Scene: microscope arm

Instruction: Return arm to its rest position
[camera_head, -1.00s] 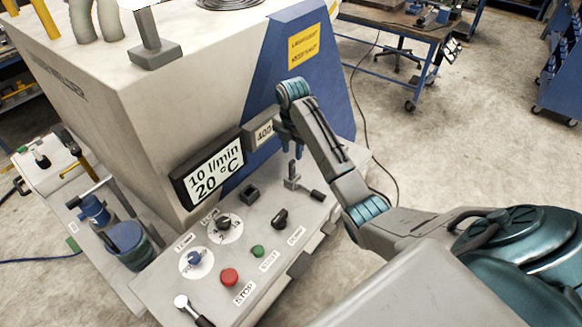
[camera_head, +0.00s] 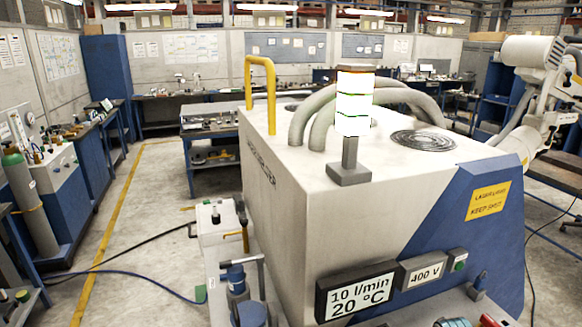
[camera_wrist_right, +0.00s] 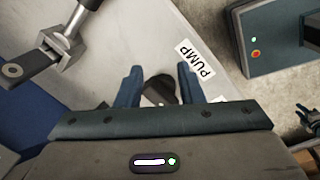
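A white jointed arm (camera_head: 545,75) stands at the upper right of the head view, behind the big machine; I cannot tell its end clearly. My right gripper (camera_wrist_right: 160,80) shows only in the right wrist view. Its two blue fingers are apart, on either side of a dark knob (camera_wrist_right: 160,92) on the control panel beside the PUMP label. I see no clear contact with the knob. My left gripper is in neither current view.
The machine (camera_head: 290,190) carries a lit signal lamp (camera_head: 355,103), hoses and a yellow rail (camera_head: 270,95). Its display (camera_head: 355,292) reads 10 l/min, 20 °C. A metal lever (camera_wrist_right: 75,35) is near my right gripper. Open floor (camera_head: 150,240) lies at left.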

